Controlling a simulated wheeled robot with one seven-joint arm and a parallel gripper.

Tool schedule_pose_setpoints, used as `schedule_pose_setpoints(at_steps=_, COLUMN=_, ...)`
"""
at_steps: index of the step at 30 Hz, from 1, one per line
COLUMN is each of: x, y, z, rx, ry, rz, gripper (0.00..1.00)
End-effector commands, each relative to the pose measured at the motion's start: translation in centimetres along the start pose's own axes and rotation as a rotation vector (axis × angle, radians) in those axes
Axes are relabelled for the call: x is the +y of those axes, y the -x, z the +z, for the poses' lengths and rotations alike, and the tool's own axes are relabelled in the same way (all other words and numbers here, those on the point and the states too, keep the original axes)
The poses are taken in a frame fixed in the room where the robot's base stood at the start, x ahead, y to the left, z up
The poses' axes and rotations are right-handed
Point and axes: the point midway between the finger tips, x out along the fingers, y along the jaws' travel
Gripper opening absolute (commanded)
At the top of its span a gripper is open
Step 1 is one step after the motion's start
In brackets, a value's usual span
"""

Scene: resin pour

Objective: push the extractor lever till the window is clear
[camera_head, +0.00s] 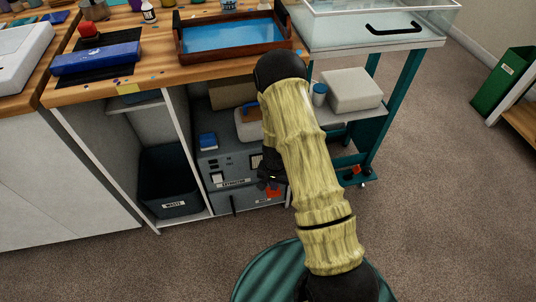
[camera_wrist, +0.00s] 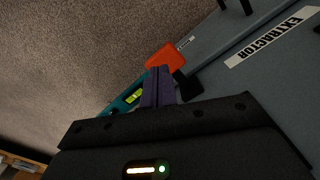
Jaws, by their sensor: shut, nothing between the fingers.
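The grey extractor (camera_head: 205,163) sits in the open bay under the bench, its label on the front. Its orange-red lever (camera_head: 273,192) shows low at the right of the front, partly behind my arm. In the wrist view the lever's flat orange end (camera_wrist: 165,55) lies just beyond my fingertips. My gripper (camera_wrist: 160,72) is shut with its purple fingers together and empty. The tips overlap the lever's lower edge in the picture; I cannot tell whether they touch. A small dark and white panel (camera_head: 217,178) is on the extractor front; I cannot make out its state.
A dark waste bin (camera_head: 172,185) stands left of the extractor, past a white divider. A teal cart (camera_head: 378,125) stands to the right. The bench edge and a tray of blue liquid (camera_head: 232,36) are above. The carpet (camera_head: 440,190) in front is open. A teal strip with a yellow-green patch (camera_wrist: 133,97) lies beside my fingers.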

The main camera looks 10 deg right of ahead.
Motion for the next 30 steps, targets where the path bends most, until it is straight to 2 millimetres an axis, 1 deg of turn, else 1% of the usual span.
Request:
schedule_pose_setpoints(at_steps=1, x=0.1, y=0.7, z=0.2, rx=0.000, ry=0.000, rz=0.000, gripper=0.00)
schedule_pose_setpoints(at_steps=13, x=0.9, y=3.3, z=1.6, rx=0.000, ry=0.000, rz=0.000, gripper=0.00)
schedule_pose_setpoints(at_steps=30, x=1.0, y=3.3, z=1.7, rx=0.001, ry=0.001, rz=0.000, gripper=0.00)
